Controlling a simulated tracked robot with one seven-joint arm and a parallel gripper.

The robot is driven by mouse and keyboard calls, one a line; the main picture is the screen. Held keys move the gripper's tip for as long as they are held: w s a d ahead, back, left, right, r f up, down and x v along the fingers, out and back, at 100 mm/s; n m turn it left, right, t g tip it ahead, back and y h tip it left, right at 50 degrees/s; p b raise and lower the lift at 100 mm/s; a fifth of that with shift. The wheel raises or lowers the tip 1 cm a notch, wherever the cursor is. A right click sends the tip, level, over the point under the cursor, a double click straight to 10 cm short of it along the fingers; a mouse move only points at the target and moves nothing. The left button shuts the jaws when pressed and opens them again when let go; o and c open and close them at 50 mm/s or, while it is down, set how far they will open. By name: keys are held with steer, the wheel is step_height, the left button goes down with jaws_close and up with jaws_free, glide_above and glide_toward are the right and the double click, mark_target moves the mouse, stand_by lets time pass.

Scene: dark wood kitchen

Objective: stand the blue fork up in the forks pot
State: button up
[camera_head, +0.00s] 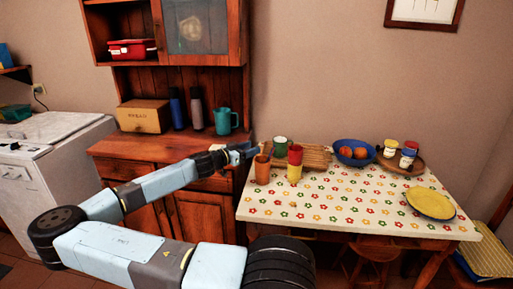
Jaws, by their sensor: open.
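A red and yellow pot or stack of cups (295,165) stands to the right of that. I cannot tell which of these is the forks pot. I cannot make out the blue fork; it may be too small to see or hidden.
A green mug (280,146) and a wooden board (315,157) lie behind the pots. A blue bowl (342,146) with fruit, a tray (416,165) of jars and a yellow plate (431,203) are to the right. The table's front middle is clear. A cupboard (200,222) stands left.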

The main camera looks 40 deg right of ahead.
steer(key=a, duration=0.9)
steer(key=shift+w, duration=0.35)
steer(key=shift+a+f, duration=0.1)
stand_by(0.3)
